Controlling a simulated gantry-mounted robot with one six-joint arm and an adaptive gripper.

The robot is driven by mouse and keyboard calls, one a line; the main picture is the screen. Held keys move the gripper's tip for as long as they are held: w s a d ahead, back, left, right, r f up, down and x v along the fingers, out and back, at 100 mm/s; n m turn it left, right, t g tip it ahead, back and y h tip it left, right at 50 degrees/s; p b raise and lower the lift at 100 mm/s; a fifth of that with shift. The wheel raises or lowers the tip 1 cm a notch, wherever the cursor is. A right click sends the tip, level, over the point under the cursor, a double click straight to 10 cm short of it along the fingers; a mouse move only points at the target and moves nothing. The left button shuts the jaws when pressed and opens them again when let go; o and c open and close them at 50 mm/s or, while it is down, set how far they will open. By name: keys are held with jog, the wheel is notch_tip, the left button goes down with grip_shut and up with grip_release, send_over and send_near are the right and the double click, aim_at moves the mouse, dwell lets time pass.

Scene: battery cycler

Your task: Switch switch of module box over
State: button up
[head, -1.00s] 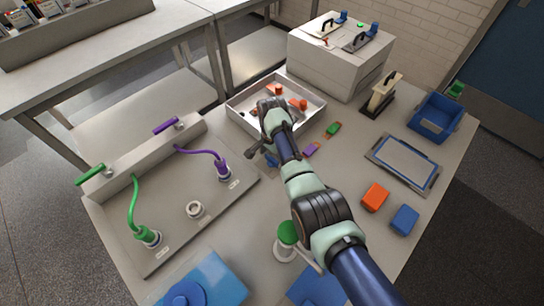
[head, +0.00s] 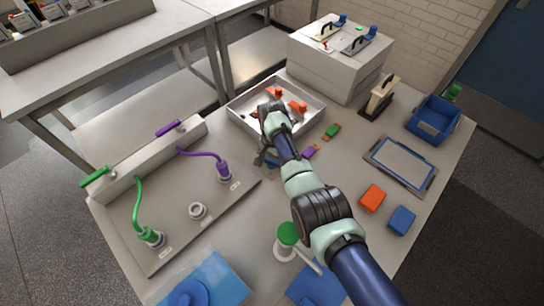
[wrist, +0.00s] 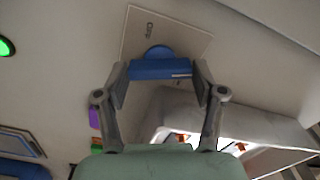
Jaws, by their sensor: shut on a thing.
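The white box (head: 333,66) at the back of the table carries black handles, blue parts, a green light and a small red lever (head: 326,45) on top. I cannot tell whether this is the module box. My gripper (wrist: 160,70) is shut on a blue block (wrist: 160,69), one finger on each side. A rounded blue part and a pale labelled plate (wrist: 168,32) show behind the block. In the head view my gripper (head: 266,158) is low in front of the white tray, far from the red lever, and my arm partly hides the blue block.
The white tray (head: 240,117) with orange parts stands just behind my gripper. Purple (head: 312,151) and green (head: 332,131) pieces lie to its right. A rack with green (head: 151,237) and purple (head: 224,170) cables stands left. A green-topped post (head: 288,234) stands in front.

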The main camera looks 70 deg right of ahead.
jog(key=n, duration=0.3)
jog(key=shift+n+p, duration=0.4)
jog(key=n, duration=0.3)
jog(key=shift+n, duration=0.3)
jog(key=n, duration=0.4)
jog(key=shift+n+p, duration=0.4)
jog(key=shift+n, duration=0.8)
jog(key=shift+f, duration=0.1)
jog(key=o, duration=1.1)
jog(key=shift+a, duration=0.2)
jog(key=shift+o, duration=0.2)
jog(key=shift+d, duration=0.1)
jog(key=shift+d, duration=0.1)
